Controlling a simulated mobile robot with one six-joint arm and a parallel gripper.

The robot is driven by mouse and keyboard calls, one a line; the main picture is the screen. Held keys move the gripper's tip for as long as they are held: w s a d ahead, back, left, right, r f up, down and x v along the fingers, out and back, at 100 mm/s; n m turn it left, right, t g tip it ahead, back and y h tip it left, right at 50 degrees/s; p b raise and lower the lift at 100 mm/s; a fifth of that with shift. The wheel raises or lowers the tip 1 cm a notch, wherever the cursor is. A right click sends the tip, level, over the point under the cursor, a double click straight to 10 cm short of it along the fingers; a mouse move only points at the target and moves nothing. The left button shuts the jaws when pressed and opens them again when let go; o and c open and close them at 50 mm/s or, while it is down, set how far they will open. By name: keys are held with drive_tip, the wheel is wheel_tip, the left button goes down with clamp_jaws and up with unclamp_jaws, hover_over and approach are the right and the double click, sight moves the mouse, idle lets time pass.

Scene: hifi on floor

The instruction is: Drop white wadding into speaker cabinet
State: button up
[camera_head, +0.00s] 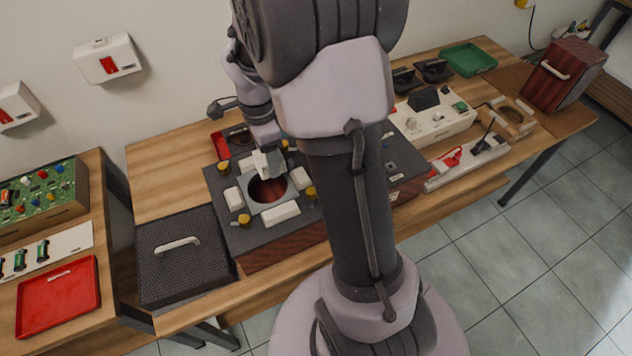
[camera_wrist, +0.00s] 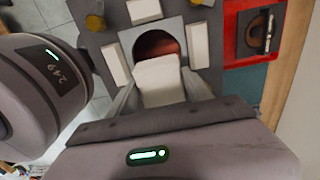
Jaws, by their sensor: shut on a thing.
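The speaker cabinet (camera_head: 285,235) lies on the bench with its dark face up and reddish wood sides. A grey plate with a round opening (camera_head: 268,191) sits on this face, and the opening also shows in the wrist view (camera_wrist: 154,45). My gripper (camera_head: 268,163) is shut on a piece of white wadding (camera_wrist: 158,78). In the wrist view the wadding overlaps the near edge of the opening. In the head view it is at the opening's far edge, apparently above the face. Its exact height cannot be told.
White blocks (camera_head: 281,213) and yellow knobs (camera_head: 244,220) surround the opening. A dark grille panel (camera_head: 180,260) with a handle lies left of the cabinet. A white instrument box (camera_head: 435,118) stands to the right.

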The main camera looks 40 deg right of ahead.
drive_tip(key=shift+d+f, duration=0.2)
drive_tip(key=shift+f, duration=0.4)
wheel_tip(320, 180, down, 5)
drive_tip(key=b, duration=0.4)
drive_tip(key=shift+a+f, duration=0.1)
drive_tip(key=shift+a, duration=0.05)
drive_tip(key=o, duration=1.4)
wheel_tip(320, 180, up, 18)
drive_tip(key=p, duration=0.6)
drive_tip(key=shift+f, duration=0.25)
